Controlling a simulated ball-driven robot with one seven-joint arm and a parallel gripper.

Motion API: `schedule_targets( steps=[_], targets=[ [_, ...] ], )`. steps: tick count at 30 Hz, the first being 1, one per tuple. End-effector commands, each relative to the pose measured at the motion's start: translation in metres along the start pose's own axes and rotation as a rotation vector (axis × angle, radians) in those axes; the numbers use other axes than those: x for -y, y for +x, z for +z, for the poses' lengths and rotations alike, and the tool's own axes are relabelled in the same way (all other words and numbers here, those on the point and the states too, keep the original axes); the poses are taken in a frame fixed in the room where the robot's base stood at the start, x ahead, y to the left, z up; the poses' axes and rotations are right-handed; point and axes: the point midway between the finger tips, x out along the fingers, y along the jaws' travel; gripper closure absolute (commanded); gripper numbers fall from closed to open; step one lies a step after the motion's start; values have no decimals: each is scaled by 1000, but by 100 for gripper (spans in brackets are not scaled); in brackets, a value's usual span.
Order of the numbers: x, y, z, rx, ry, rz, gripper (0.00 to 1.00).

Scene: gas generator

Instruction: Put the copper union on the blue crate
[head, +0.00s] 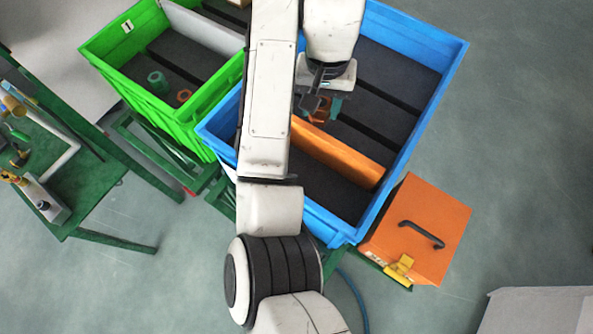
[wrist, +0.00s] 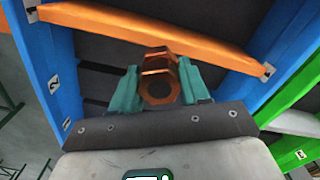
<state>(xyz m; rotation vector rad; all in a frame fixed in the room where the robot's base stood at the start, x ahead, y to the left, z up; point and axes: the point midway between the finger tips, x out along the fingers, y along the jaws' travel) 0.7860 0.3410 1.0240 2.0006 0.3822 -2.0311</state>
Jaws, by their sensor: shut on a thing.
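The copper union (wrist: 158,84) is a hollow, hex-edged copper piece. My gripper (wrist: 160,95) is shut on it, with a teal finger on each side. In the head view my gripper (head: 322,106) is over the blue crate (head: 427,112), on the far side of its orange divider, and the union (head: 318,112) shows partly between the fingers. In the wrist view the blue crate's wall (wrist: 45,62) and the orange divider (wrist: 150,32) lie beyond the union. I cannot tell how high the union is above the crate's dark floor.
A green crate (head: 205,98) stands left of the blue one. It holds a green fitting (head: 157,82) and a copper-coloured ring (head: 184,96). An orange box (head: 425,222) with a black handle stands at the lower right. A green table (head: 85,172) with tools is at far left.

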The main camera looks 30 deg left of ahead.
Motion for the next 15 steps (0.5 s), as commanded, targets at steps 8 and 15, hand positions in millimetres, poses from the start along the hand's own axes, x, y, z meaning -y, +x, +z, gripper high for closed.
schedule_targets(
  steps=[8,15],
  targets=[
    [105,28,23,-6,71,-5,88],
    [116,32,37,-14,180,-2,88]
  ],
)
